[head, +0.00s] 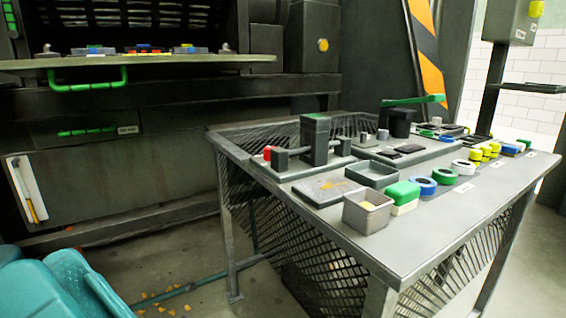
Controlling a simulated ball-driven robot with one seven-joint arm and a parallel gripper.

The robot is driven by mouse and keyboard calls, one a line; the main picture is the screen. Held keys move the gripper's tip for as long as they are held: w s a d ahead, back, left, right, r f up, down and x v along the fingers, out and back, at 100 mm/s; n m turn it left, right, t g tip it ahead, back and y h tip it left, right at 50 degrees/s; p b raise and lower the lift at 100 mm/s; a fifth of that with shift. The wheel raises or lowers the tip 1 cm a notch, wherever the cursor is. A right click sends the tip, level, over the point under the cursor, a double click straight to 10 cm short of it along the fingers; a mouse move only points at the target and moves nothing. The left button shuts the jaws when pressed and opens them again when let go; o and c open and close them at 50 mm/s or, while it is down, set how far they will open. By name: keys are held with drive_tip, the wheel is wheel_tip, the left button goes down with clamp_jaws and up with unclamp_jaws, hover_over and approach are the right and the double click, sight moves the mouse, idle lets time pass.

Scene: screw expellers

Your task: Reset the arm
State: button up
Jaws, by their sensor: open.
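My gripper is not visible in the head view, so its position does not show. The grey metal workbench (335,222) stands at the centre right, with mesh panels below its top. On it are a grey fixture with a green top (315,140), a black device with a green lever (398,122), a small open box (367,212) and a green and white block (403,197).
Blue and green rings and yellow pieces line the bench's right edge. A dark machine with a shelf (150,62) and green handle (88,80) fills the back left. A post carries a grey box (512,20) at right. Floor between machine and bench looks mostly clear, with orange scraps (158,295).

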drive_tip(key=w+d+f+m+t+h, duration=0.1)
drive_tip(key=w+d+f+t+h, duration=0.15)
drive_tip(key=w+f+h, duration=0.4)
drive_tip(key=w+d+f+t+h, duration=0.1)
drive_tip(key=w+d+f+h, duration=0.25)
drive_tip(key=f, duration=0.65)
drive_tip(key=w+d+f+m+g+h, duration=0.1)
drive_tip(key=d+f+h, duration=0.25)
drive_tip(key=f, duration=0.35)
drive_tip(key=d+f+g+h, duration=0.1)
drive_tip(key=d+f+h, duration=0.2)
drive_tip(key=d+f, duration=0.3)
drive_tip(key=s+d+f+m+g+h, duration=0.1)
drive_tip(key=s+d+f+g+h, duration=0.2)
drive_tip(key=d+f, duration=0.45)
drive_tip(key=s+d+f+g+h, duration=0.2)
drive_tip(key=s+d+f+h, duration=0.3)
drive_tip(key=f, duration=0.4)
drive_tip(key=s+d+f+g+h, duration=0.2)
drive_tip(key=s+d+f+g, duration=0.35)
drive_tip(key=s+d, duration=0.7)
wheel_tip(320, 180, up, 43)
drive_tip(key=s+p, duration=0.1)
drive_tip(key=p, duration=4.2)
drive_tip(key=shift+s+f+m, duration=0.15)
drive_tip(key=shift+f+m, duration=0.05)
drive_tip(key=shift+m, duration=0.2)
drive_tip(key=shift+d, duration=0.1)
